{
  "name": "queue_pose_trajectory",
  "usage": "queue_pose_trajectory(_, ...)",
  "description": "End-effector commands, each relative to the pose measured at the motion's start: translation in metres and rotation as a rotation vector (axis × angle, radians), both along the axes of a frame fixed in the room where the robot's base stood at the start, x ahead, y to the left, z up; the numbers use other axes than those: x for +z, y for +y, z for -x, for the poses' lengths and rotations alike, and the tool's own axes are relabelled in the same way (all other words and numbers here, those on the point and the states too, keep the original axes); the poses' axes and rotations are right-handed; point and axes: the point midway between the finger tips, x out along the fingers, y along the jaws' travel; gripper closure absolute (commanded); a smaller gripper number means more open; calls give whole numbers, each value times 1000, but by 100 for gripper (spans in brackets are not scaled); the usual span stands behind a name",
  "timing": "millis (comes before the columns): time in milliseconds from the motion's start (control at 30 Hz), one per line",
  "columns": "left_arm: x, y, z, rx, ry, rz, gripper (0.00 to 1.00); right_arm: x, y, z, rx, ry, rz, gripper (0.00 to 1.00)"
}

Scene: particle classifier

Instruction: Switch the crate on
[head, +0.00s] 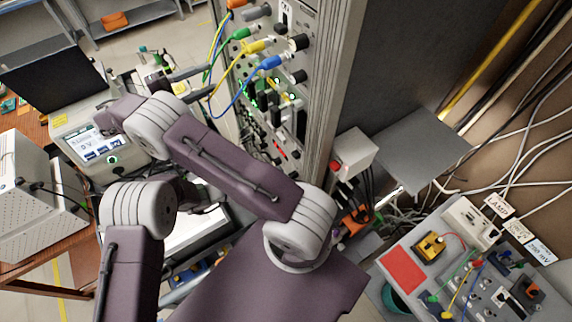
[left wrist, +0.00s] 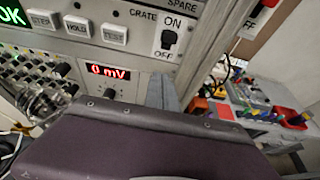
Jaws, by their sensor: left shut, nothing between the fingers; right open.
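The crate switch (left wrist: 168,40) shows in the left wrist view at the top, right of centre. It is a black lever on a white plate marked CRATE, ON above and OFF below. The lever seems to lean towards OFF. My left gripper (left wrist: 164,80) is shut and empty, with its grey fingers just below the switch; I cannot tell whether they touch the panel. In the head view its fingers and the switch are hidden by my arm links. My right gripper (head: 209,80) seems to be the open pair of grey fingers left of the cabled rack.
The rack panel (left wrist: 130,50) has a red display (left wrist: 108,72) reading 0 mV and white buttons. Coloured cables hang from the rack (head: 328,100) in the head view. A bench board (head: 480,255) with small devices stands at the right. Instruments (head: 88,135) stand at the left.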

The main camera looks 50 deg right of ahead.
Motion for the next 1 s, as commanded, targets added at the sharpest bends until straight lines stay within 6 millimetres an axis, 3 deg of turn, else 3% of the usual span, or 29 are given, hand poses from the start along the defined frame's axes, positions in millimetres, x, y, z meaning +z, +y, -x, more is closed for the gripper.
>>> queue_pose_trajectory(100,8,22,-8,3,1,-1,100,0,0,0,0,0,0,56)
queue_pose_trajectory(300,15,41,-13,0,0,-1,100,0,0,0,0,0,0,56)
queue_pose_trajectory(1000,15,43,-13,-1,0,-1,100,0,0,0,0,0,0,56)
